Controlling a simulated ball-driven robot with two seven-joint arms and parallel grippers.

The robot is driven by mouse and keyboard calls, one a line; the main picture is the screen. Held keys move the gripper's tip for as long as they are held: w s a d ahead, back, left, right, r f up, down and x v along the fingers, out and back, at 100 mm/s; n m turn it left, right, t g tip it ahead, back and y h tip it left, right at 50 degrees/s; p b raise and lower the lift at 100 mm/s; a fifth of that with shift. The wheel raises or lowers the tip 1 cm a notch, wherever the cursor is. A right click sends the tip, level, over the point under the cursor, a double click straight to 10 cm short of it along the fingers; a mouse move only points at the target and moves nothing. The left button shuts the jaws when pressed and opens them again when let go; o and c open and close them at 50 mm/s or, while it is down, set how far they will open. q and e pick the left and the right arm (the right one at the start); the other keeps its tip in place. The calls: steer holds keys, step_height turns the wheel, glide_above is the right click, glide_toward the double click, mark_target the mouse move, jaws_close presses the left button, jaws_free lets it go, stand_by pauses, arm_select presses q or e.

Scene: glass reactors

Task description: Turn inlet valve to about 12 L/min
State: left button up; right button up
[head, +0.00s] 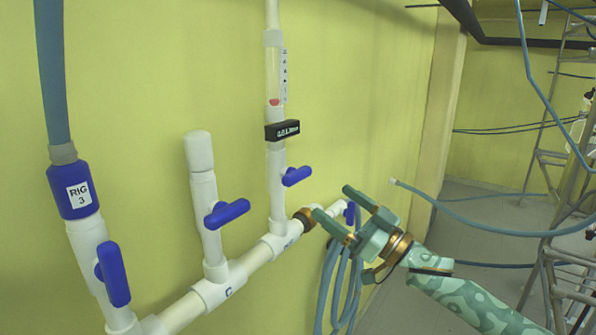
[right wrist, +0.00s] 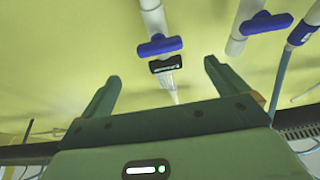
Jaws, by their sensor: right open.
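A clear flow meter tube (head: 274,75) with a red float low in it stands on a white pipe. Below it is a black display (head: 282,130) with a small L/min readout that looks like zero. The blue valve handle (head: 297,176) under the display lies crosswise to its pipe. In the right wrist view, this handle (right wrist: 160,45) and the display (right wrist: 167,65) are beyond the fingers. No label shows which valve is the inlet. My right gripper (head: 333,201) is open and empty, right of and lower than that handle in the picture, apart from it. My left gripper is out of view.
A capped branch C has a crosswise blue handle (head: 227,213). The RIG 3 hose connector (head: 72,190) sits above another blue handle (head: 113,273), along its pipe. Blue hoses (head: 330,285) hang below my gripper. A metal scaffold (head: 550,230) stands right.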

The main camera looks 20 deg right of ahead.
mark_target(302, 178)
steer(key=p+x, duration=0.1)
steer(key=x, duration=1)
steer(key=shift+w+a+p, duration=0.1)
steer(key=shift+w+p, duration=0.05)
steer(key=shift+p, duration=0.25)
steer(key=c, duration=1)
